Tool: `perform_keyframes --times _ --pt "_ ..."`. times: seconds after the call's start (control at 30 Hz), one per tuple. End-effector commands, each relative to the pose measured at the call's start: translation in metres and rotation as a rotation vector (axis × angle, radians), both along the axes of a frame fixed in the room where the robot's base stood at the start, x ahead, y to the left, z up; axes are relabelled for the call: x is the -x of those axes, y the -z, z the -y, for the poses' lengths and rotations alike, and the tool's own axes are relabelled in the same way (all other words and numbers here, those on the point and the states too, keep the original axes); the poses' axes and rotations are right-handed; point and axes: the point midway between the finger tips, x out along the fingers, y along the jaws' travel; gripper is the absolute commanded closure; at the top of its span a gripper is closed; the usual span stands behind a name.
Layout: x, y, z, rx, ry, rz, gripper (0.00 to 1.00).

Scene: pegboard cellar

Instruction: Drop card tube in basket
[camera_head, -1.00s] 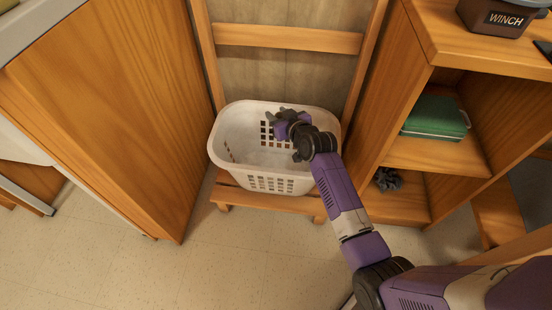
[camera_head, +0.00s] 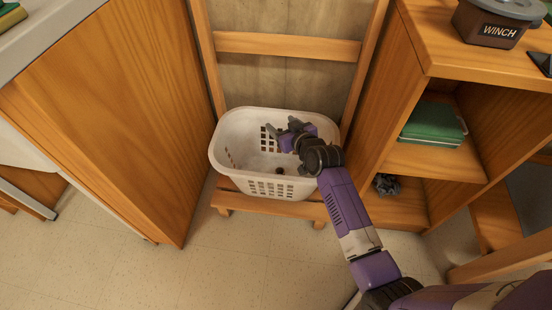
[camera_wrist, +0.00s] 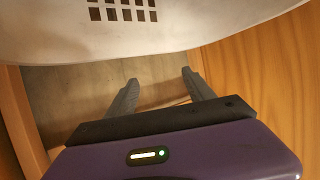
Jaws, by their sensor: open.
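The white plastic laundry basket (camera_head: 226,168) stands on a low wooden ledge in the head view. Its pale wall with square holes fills the top of the wrist view (camera_wrist: 50,38). My gripper (camera_head: 279,129) is over the right part of the basket's opening. In the wrist view my gripper (camera_wrist: 160,87) has its two grey fingers apart with nothing between them. A small dark brown round thing (camera_head: 280,170) shows low inside the basket, below my gripper. It may be the end of the card tube, but it is too small to be sure.
A tall wooden cabinet side (camera_head: 120,120) stands close on the left. A wooden shelf unit (camera_head: 440,160) on the right holds green books (camera_head: 433,122), a crumpled grey thing (camera_head: 387,184) and a WINCH box (camera_head: 492,25) on top. The floor in front is clear.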

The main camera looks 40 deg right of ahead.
Motion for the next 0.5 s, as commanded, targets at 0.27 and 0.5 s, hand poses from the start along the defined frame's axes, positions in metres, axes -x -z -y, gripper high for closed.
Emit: perform_keyframes --times 0.27,0.5 --pt "0.033 -0.016 -0.011 0.001 0.000 -0.001 0.38" --pt "0.037 -0.016 -0.013 0.001 0.000 0.000 0.38"
